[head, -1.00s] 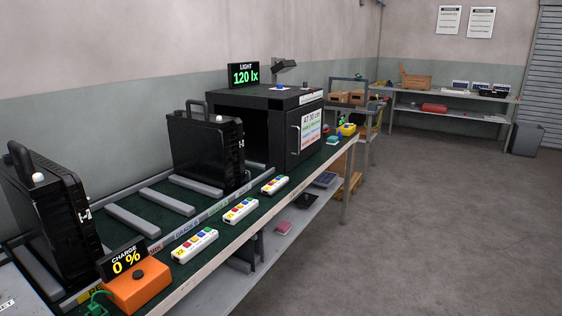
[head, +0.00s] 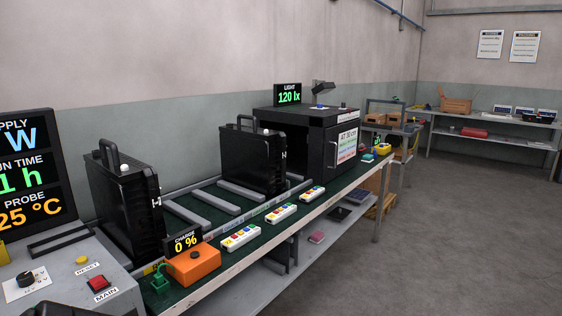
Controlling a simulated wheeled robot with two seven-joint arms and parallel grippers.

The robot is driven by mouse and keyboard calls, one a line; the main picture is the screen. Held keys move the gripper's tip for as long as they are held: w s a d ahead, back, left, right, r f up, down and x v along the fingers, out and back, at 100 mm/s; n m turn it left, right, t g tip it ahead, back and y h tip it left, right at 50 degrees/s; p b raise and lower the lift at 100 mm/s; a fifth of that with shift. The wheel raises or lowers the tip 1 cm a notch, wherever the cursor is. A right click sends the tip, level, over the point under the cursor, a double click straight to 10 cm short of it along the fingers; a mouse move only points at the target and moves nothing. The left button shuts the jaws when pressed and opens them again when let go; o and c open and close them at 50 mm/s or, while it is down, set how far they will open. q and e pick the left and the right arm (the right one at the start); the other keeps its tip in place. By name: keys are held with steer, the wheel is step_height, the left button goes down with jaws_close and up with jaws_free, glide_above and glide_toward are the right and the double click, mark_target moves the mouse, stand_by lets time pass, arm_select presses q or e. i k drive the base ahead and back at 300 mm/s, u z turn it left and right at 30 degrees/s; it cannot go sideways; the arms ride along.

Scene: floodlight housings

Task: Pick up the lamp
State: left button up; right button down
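Two black floodlight housings with top handles and white knobs stand upright on the green bench. The near housing (head: 124,207) is at the left, and the far housing (head: 250,162) stands in front of the black test box (head: 316,137). A small dark lamp-like head (head: 322,87) shows on top of the test box. I cannot tell from the picture which of these is the task's lamp. Neither of my grippers is in view.
An orange charger (head: 193,264) reading 0 % and several white button strips (head: 241,237) line the bench front. A grey control panel (head: 75,275) and a black display (head: 28,180) are at the left. The floor (head: 440,240) at right is clear.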

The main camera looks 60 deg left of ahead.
mark_target(253, 158)
steer(key=u, duration=0.2)
steer(key=i, duration=1.65)
steer(key=u, duration=0.9)
